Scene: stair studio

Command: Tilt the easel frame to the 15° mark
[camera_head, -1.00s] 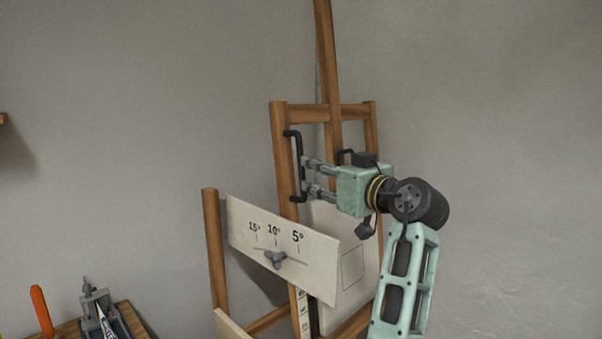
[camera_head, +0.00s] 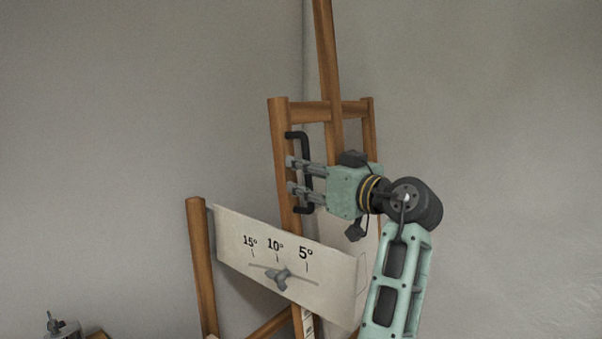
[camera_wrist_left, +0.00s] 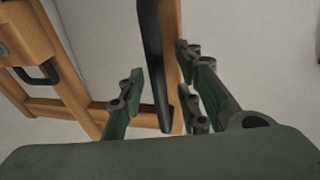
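The wooden easel frame (camera_head: 280,130) stands by the wall and carries a black handle (camera_head: 299,138) on its left upright. A pale scale plate (camera_head: 232,232) is marked 15°, 10° and 5°. Its grey wing knob (camera_head: 278,279) sits in the slot below about the 10° mark. My left gripper (camera_head: 291,175) reaches across the handle from the right. In the left wrist view the handle (camera_wrist_left: 153,60) lies between the spread fingers (camera_wrist_left: 160,85), with a gap on the left finger's side; whether the right fingers touch it I cannot tell. My right gripper is not in view.
A wooden post (camera_head: 202,265) stands left of the scale plate. A second black handle (camera_wrist_left: 38,76) shows in the left wrist view. A grey tool (camera_head: 62,328) is cut off at the bottom left. The wall area on the right is free.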

